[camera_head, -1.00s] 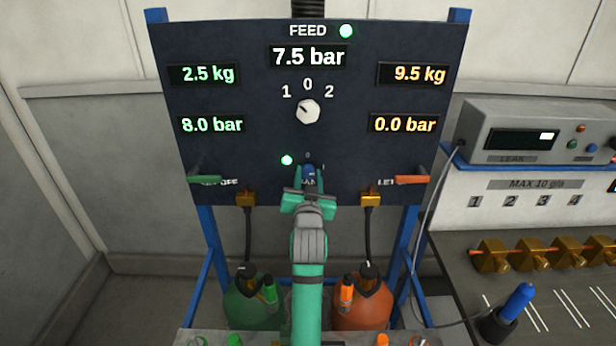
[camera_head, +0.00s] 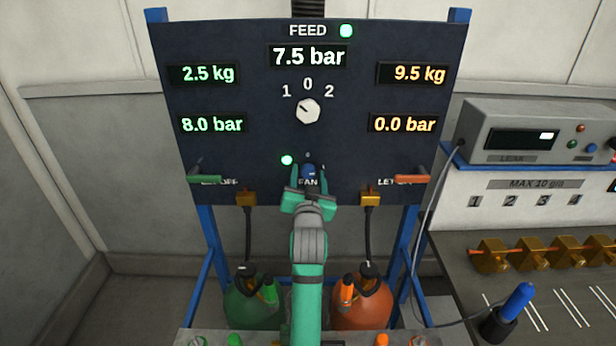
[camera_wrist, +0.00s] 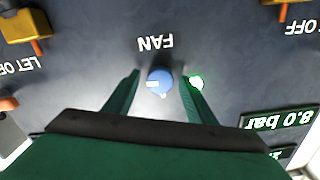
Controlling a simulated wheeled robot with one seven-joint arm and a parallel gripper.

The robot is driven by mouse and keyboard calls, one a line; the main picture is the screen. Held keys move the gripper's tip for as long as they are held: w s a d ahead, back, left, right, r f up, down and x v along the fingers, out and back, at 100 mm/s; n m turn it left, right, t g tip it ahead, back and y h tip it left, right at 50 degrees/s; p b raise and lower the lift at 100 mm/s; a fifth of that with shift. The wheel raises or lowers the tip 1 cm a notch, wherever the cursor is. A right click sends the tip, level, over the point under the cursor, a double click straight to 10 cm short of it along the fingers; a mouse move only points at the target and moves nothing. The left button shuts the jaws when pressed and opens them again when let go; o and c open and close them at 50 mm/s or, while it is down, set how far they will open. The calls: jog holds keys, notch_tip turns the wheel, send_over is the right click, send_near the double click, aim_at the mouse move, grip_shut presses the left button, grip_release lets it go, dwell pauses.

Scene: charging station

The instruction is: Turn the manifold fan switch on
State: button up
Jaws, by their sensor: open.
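The fan switch is a small round blue knob (camera_head: 309,172) low in the middle of the dark panel, above the FAN label. In the wrist view, which is upside down, the blue knob (camera_wrist: 159,82) has a white mark on its left side. My gripper (camera_head: 308,175) is at the panel, its green fingers on either side of the knob. The wrist view shows my gripper (camera_wrist: 162,76) open, with gaps between the fingers and the knob. A lit green lamp (camera_head: 287,160) is left of the knob; it also shows in the wrist view (camera_wrist: 197,82).
A white selector knob (camera_head: 308,111) is higher on the panel. A green lever (camera_head: 204,179) and an orange lever (camera_head: 412,180) stick out at the sides. Brass fittings (camera_head: 247,199) with black hoses hang below, above green (camera_head: 250,305) and orange (camera_head: 363,308) cylinders.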

jog(key=shift+s, duration=0.1)
jog(key=s, duration=1)
jog(key=shift+s, duration=0.3)
jog(key=shift+d, duration=0.1)
